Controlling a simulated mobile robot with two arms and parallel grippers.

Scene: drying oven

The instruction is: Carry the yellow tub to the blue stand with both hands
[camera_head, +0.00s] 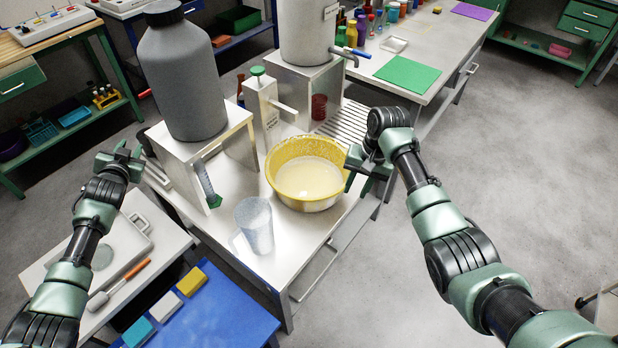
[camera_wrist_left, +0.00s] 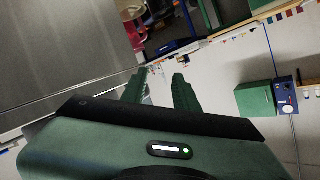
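The yellow tub (camera_head: 270,178) stands upright on the grey metal bench in the head view, with pale liquid inside. The blue stand (camera_head: 228,318) is a low blue surface at the bottom, in front of the bench. My right gripper (camera_head: 353,170) is at the tub's right rim; I cannot tell whether its fingers touch or grip the rim. My left gripper (camera_head: 118,158) is left of the bench, well away from the tub. In the left wrist view its two fingers (camera_wrist_left: 160,85) are apart with nothing between them. The tub is not seen there.
A clear jug (camera_head: 254,226) stands just left of the tub. A grey bottle (camera_head: 184,80) on a metal riser (camera_head: 222,140) stands between my left gripper and the tub. Several sponges (camera_head: 166,306) lie on the blue stand's left part. A white side table (camera_head: 165,238) is at the left.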

